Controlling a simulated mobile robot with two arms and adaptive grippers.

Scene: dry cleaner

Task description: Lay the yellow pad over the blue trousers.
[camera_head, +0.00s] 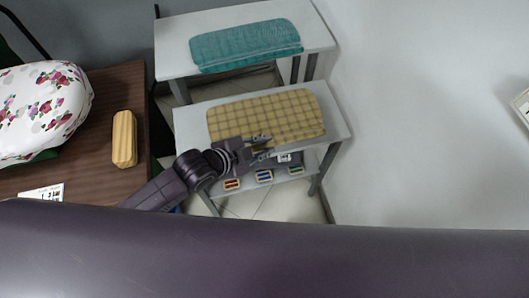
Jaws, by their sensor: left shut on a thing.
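The yellow checked pad (275,110) lies flat on the middle shelf of a grey rack. A folded blue-green cloth (245,45), which looks like the blue trousers, lies on the higher shelf behind it. My left gripper (263,148) reaches in from the left and is shut on the near edge of the yellow pad. The fingers and wrist hide part of that edge. My right gripper is not in view.
The upper shelf (172,52) is bare around the cloth. Small coloured items (264,176) stand on a low shelf. At left, a brown table (98,150) holds a flowered padded form (42,108), a wooden block (124,139) and a card (43,193). A white wall (420,120) bounds the right.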

